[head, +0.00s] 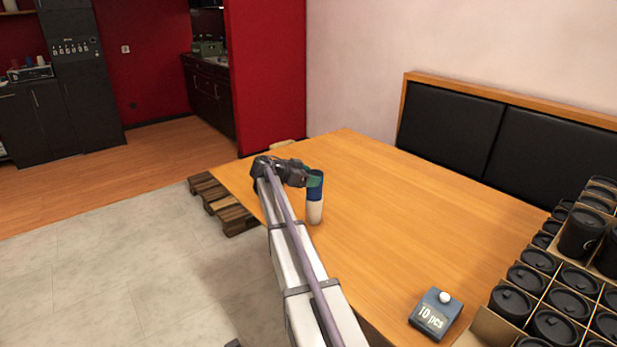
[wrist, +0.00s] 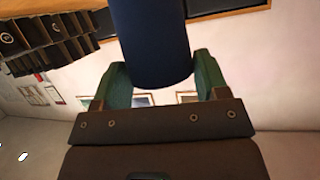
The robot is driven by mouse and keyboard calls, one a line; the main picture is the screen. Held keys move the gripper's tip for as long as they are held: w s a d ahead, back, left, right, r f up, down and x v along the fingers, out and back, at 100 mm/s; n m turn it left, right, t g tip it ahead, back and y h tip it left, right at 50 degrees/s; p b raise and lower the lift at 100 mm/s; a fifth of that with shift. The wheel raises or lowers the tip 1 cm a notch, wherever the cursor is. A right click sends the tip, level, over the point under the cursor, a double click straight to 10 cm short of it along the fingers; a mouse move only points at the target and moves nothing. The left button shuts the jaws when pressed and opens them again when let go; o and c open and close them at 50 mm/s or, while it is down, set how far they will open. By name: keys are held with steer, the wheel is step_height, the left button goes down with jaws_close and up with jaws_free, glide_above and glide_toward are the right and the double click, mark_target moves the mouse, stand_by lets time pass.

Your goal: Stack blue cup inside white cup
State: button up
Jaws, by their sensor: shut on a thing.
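My gripper (head: 314,180) has green fingers shut on the blue cup (head: 315,193), over the near-left part of the wooden table. The white cup (head: 314,212) stands upright on the table directly below the blue cup in the head view. The blue cup's lower end meets the white cup's upper edge in the picture. I cannot tell whether it is inside the rim or just above it. In the wrist view the blue cup (wrist: 152,40) sits between both green fingers (wrist: 160,78). The white cup does not show there.
The wooden table (head: 400,210) is clear around the cups. A small dark box (head: 436,313) marked "10 pcs" lies at the near right. Cardboard trays of black lidded cups (head: 570,275) stand at the right. A black padded bench back (head: 450,115) runs along the wall.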

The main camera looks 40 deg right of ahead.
steer(key=shift+f+b, duration=1.8)
steer(key=shift+b, duration=0.05)
steer(key=o, duration=0.8)
steer(key=shift+r, duration=0.15)
step_height(320, 180, up, 8)
steer(key=p, duration=0.8)
